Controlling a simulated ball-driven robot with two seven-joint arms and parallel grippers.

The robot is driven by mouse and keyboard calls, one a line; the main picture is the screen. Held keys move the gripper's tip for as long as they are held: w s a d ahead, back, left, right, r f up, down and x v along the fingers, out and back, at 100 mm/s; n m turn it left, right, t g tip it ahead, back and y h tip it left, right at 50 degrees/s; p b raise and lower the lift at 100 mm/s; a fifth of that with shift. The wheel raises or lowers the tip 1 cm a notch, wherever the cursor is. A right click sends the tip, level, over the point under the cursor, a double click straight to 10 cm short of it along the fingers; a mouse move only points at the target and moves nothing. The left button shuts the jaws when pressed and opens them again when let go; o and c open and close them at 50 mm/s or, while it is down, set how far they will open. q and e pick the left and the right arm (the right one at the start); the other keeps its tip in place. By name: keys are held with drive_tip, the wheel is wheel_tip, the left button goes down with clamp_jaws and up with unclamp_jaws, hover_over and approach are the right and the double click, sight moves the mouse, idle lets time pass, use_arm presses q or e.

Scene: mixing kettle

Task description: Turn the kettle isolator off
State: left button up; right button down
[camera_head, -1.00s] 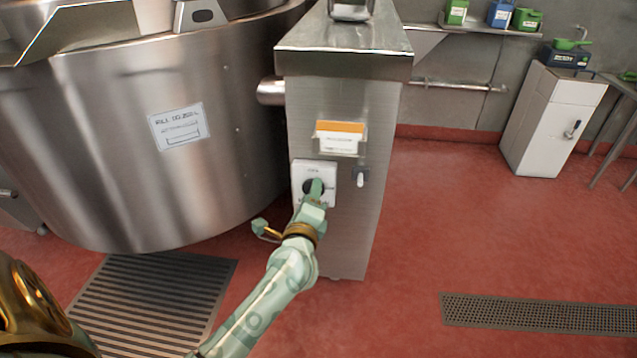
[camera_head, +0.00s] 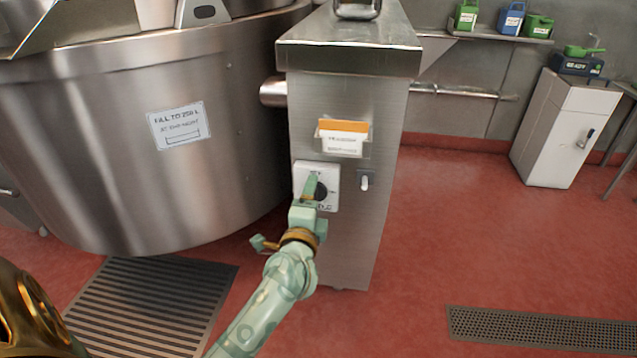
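The kettle isolator (camera_head: 331,174) is a pale square plate with a dark round knob (camera_head: 322,191), on the front of the steel pillar. Lettering above and below the knob is too small to read surely.
The large steel kettle (camera_head: 100,140) stands left of the steel pillar (camera_head: 375,115). A small white switch (camera_head: 365,181) sits right of the isolator, below an orange-and-white label (camera_head: 343,138). A floor grate (camera_head: 150,300) lies below the kettle.

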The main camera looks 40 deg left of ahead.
use_arm(q)
drive_tip(key=v, duration=0.7)
idle(0.5)
